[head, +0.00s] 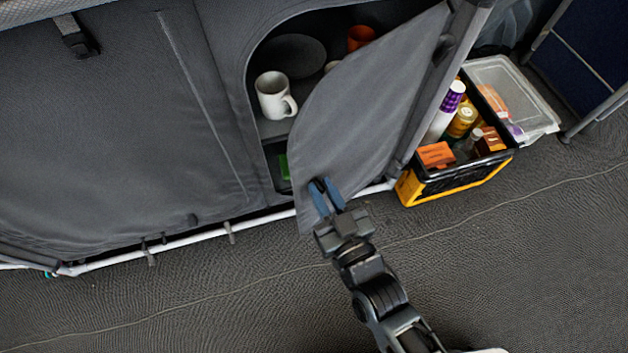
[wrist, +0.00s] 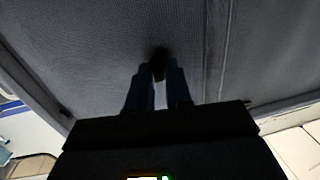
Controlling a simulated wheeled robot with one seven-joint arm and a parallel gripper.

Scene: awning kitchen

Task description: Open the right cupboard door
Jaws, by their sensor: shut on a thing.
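The right cupboard door (head: 370,95) is a grey fabric flap. It stands partly open, swung out toward the right, and its left and lower edges hang free of the frame. My gripper (head: 322,184) is shut on the flap near its lower free edge. In the wrist view the dark fingers (wrist: 158,85) meet the grey fabric (wrist: 100,50), and the exact grip is dark and hard to make out. Behind the flap the cupboard opening shows a white mug (head: 274,95), a dark plate (head: 291,56) and an orange cup (head: 360,38). The flap hides the right part of the inside.
A black and yellow crate (head: 457,182) full of bottles and boxes stands right of the cupboard, with a clear-lidded bin (head: 513,92) behind it. A white pole (head: 190,235) runs along the cupboard's base. The floor (head: 500,270) in front is clear.

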